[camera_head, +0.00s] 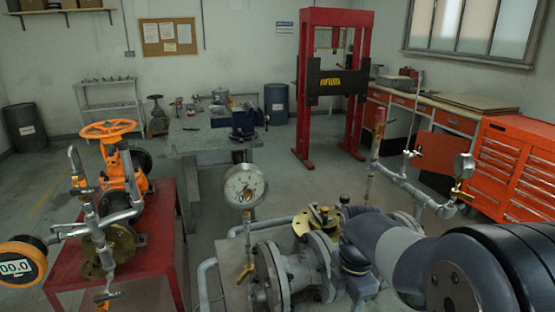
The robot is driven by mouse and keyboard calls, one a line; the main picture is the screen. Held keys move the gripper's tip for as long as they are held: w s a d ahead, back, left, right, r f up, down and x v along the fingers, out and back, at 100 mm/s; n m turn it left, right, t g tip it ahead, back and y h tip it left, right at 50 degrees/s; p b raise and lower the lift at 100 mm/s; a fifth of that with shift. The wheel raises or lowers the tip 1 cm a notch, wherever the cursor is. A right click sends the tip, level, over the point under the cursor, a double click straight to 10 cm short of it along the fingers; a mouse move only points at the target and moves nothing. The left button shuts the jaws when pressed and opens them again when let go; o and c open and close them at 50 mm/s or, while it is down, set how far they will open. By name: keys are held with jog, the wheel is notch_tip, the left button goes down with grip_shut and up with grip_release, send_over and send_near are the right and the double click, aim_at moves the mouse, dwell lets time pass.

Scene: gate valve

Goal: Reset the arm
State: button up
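My arm's grey links and black joint cover enter at the lower right and reach toward the flanged pipework near the bottom middle. I cannot make out my gripper; no fingers show. A gate valve with an orange handwheel (108,129) and orange body (114,170) stands on a red stand (150,228) at the left. The grey flanged pipe assembly (290,270) is partly hidden by my arm. A brass fitting (316,219) sits on top of it, close to my arm; I cannot tell whether they touch.
A round pressure gauge (244,186) stands upright near the arm. A second gauge (463,166) and thin piping (412,188) rise behind the arm. A digital gauge (20,266) is at the far left. A workbench (190,138), red press (304,100) and orange tool cabinet (520,165) stand farther back.

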jog(key=f, duration=0.1)
jog(key=f+b, duration=0.2)
jog(key=shift+w+d+f, duration=0.1)
jog(key=shift+d+f, duration=0.05)
jog(key=shift+d, duration=0.15)
dwell(0.3)
